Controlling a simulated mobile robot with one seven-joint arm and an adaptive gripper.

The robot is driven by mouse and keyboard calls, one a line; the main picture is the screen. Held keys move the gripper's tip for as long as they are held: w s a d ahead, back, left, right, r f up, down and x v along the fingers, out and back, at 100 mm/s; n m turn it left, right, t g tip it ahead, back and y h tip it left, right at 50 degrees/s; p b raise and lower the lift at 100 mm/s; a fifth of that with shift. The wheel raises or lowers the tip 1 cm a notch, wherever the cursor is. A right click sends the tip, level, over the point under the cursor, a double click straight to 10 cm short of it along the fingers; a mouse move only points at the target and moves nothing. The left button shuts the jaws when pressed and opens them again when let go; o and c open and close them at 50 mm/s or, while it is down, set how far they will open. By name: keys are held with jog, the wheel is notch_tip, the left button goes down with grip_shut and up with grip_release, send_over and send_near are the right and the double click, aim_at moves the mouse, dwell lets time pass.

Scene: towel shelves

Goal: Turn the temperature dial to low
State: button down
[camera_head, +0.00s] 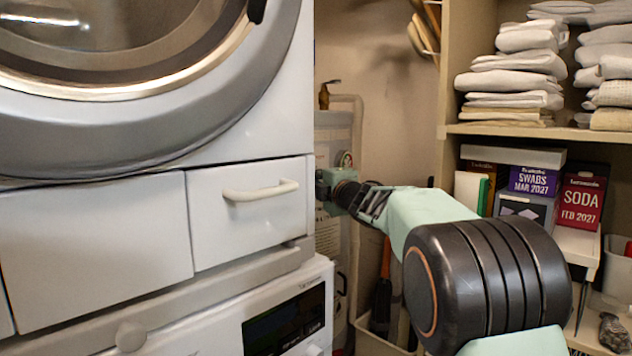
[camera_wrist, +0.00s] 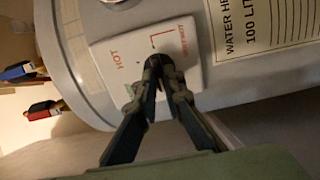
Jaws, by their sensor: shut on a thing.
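In the wrist view, a white control panel (camera_wrist: 112,56) is on the curved body of the water heater (camera_wrist: 75,40). The word HOT and a red angled line are printed on it. Smaller red print at its right side is too blurred to read. My gripper (camera_wrist: 164,76) reaches up to the panel with its fingertips close together, shut on the temperature dial. The dial is mostly hidden by the fingertips, so its setting cannot be read. In the head view, my arm reaches toward the heater; my fingertips and the dial cannot be made out there.
A white appliance with a drawer (camera_head: 250,212) stands close on the left. Shelves on the right hold folded towels (camera_head: 512,82) and a red SODA box (camera_head: 581,202). A pipe (camera_head: 357,125) runs near the heater. A black-lettered label (camera_wrist: 262,25) is on the heater beside the panel.

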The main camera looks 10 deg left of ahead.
jog(key=c, duration=2)
grip_release()
jog(key=shift+c, duration=0.2)
jog(key=v, duration=1.2)
